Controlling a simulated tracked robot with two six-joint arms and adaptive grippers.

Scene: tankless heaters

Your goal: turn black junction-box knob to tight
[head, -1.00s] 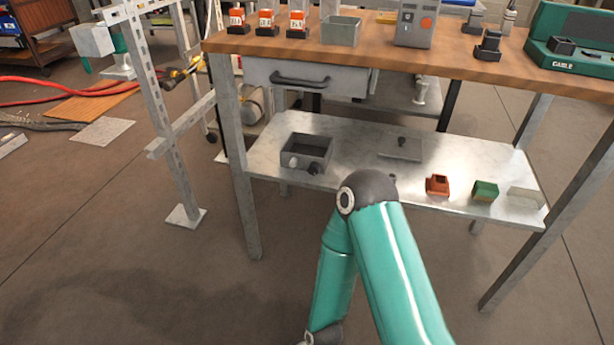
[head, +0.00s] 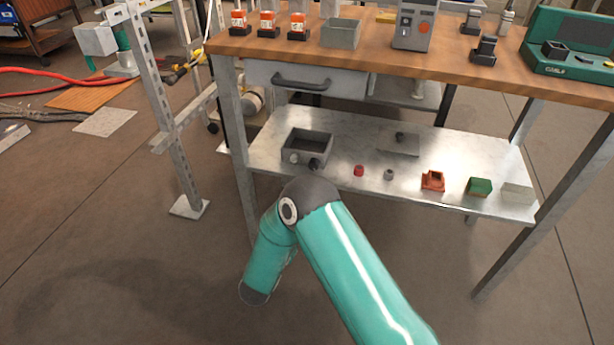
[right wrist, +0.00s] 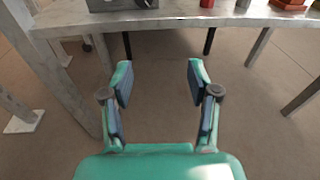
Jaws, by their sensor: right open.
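The grey open-topped junction box (head: 307,146) sits on the left part of the lower metal shelf. A black knob (head: 315,164) and a pale knob (head: 294,158) are on its front side. In the right wrist view, part of the box (right wrist: 122,4) shows at the top edge. My right gripper (right wrist: 160,75) is open and empty, with bare floor between its fingers. It is below and in front of the shelf edge, apart from the box. My left gripper is not in view.
The lower shelf (head: 345,150) also holds a red cap (head: 359,170), a grey cap (head: 389,174), an orange box (head: 432,181), a green box (head: 479,187) and a whitish box (head: 517,193). The wooden worktop (head: 440,62) overhangs it. A table leg stands at the left.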

